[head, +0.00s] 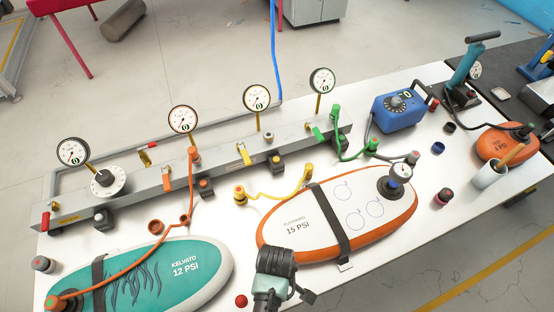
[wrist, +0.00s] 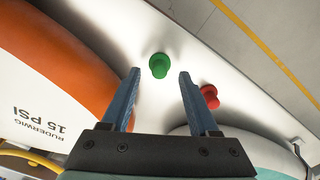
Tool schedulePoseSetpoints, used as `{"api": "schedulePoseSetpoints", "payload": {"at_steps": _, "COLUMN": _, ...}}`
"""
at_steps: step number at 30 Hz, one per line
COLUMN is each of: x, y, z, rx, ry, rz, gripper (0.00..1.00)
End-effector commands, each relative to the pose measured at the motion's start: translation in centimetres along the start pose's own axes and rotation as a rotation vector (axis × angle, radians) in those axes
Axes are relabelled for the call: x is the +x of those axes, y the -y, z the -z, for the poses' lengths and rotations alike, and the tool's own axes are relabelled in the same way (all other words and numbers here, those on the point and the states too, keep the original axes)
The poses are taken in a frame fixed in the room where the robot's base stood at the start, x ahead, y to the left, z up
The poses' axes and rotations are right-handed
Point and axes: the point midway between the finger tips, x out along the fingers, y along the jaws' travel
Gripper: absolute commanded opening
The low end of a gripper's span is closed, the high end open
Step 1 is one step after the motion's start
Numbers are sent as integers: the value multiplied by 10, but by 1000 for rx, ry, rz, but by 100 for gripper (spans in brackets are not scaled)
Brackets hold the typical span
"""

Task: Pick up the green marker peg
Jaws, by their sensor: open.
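The green marker peg (wrist: 160,65) stands on the white table in the wrist view, with a round knob-like top. My gripper (wrist: 158,75) is open, with one blue-grey finger on each side of the peg's line. Nothing is between the finger pads that I can see as held. The peg appears just past the fingertips, roughly centred between them; how far below they are I cannot tell. In the head view my dark wrist is at the bottom centre, and the peg and fingers cannot be made out there.
A red peg (wrist: 210,96) stands close by the right finger; it also shows in the head view (head: 241,300). The orange-edged board (head: 407,212) and the teal board (head: 215,262) lie on either side. The table's front edge is close to the green peg.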

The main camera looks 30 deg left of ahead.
Motion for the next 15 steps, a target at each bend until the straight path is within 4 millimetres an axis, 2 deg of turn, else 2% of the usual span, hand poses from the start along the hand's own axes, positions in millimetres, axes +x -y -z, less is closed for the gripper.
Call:
{"api": "schedulePoseSetpoints", "payload": {"at_steps": 6, "x": 22, "y": 0, "z": 0, "rx": 0, "ry": 0, "rz": 0, "gripper": 61}}
{"api": "schedulePoseSetpoints", "payload": {"at_steps": 15, "x": 25, "y": 0, "z": 0, "rx": 1, "ry": -1, "rz": -1, "gripper": 61}}
